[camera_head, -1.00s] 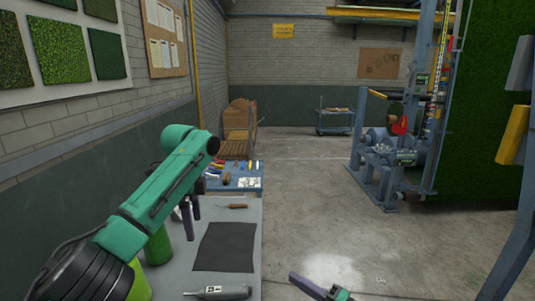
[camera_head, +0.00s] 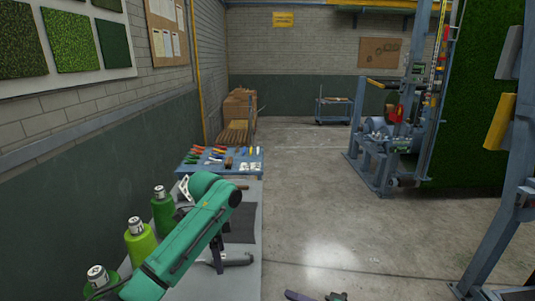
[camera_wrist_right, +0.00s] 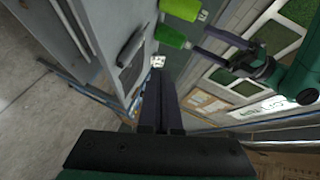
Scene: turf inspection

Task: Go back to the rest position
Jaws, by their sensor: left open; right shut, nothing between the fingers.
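My left gripper (camera_head: 217,256) hangs below the green arm, over the grey table (camera_head: 251,195), and is partly hidden by the arm. It is open, and its two dark fingers show apart in the right wrist view (camera_wrist_right: 217,40). My right gripper (camera_head: 314,296) shows only at the bottom edge of the head view, right of the table and above the floor. In the right wrist view its dark fingers (camera_wrist_right: 160,100) are together with nothing between them.
Several green canisters (camera_head: 163,210) stand along the table's left side. A dark mat (camera_head: 242,222) and a grey tool (camera_head: 238,260) lie on the table close to my left arm. A blue tool table (camera_head: 250,153) stands behind. The floor (camera_head: 310,205) to the right is open.

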